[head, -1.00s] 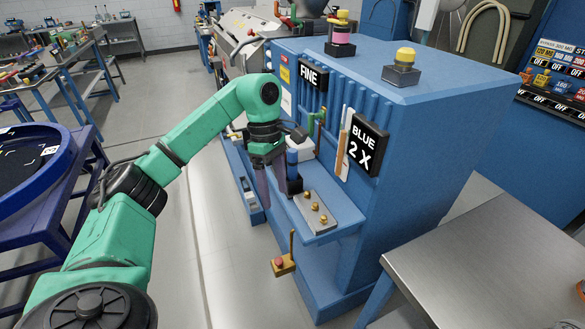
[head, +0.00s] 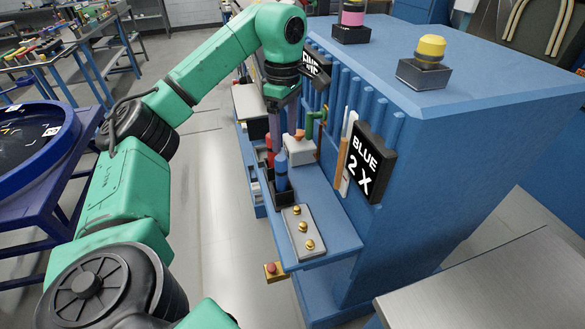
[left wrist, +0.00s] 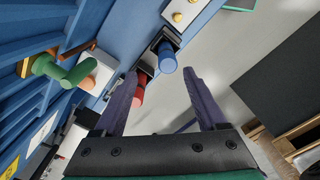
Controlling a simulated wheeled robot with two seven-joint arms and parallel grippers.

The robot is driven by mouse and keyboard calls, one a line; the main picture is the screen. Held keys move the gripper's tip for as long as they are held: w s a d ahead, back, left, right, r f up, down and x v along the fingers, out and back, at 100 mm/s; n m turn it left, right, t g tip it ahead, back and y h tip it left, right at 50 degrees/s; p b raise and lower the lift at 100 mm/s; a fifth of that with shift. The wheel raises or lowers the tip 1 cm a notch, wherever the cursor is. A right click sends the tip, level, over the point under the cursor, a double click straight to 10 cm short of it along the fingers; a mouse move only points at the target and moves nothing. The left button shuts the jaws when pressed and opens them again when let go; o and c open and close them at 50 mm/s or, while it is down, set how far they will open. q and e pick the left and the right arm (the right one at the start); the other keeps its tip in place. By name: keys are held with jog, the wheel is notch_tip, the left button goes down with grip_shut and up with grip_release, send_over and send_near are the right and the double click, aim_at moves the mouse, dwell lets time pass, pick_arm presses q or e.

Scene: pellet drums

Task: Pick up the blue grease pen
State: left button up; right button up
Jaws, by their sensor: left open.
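The blue grease pen (head: 281,172) is a short blue cylinder standing upright in a black holder (head: 283,194) on the blue machine's shelf. A red cylinder (head: 269,150) stands just behind it. My left gripper (head: 283,138) is open and empty, pointing down beyond the pen, near the red cylinder and a white block. In the left wrist view the pen (left wrist: 168,60) appears between the two fingertips (left wrist: 160,74), apart from both. The red cylinder (left wrist: 138,96) is by the finger on the left there. My right gripper is out of view.
A plate with gold knobs (head: 303,232) lies on the shelf in front of the holder. The white block (head: 299,150) with a green handle (head: 311,122) stands behind. The machine's blue wall, with a "BLUE 2X" sign (head: 366,163), bounds the shelf on the right. Floor is open to the left.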

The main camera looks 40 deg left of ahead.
pick_arm(q)
jog(key=b, duration=0.1)
send_over(281, 172)
jog(key=f, duration=0.4)
jog(key=shift+a+f, duration=0.2)
jog(key=shift+a, duration=0.1)
jog(key=f+p, duration=0.1)
jog(key=f, duration=0.2)
jog(key=w+f+p, duration=0.1)
jog(key=f, duration=0.2)
jog(key=shift+w+a+f, duration=0.15)
jog(key=shift+a+f, duration=0.05)
jog(key=shift+f, duration=0.1)
jog(key=shift+s+f, duration=0.2)
jog(key=shift+f, duration=0.05)
jog(key=shift+w, duration=0.2)
grip_shut()
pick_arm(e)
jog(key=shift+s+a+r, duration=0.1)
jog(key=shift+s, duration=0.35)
pick_arm(q)
jog(key=shift+r, duration=0.1)
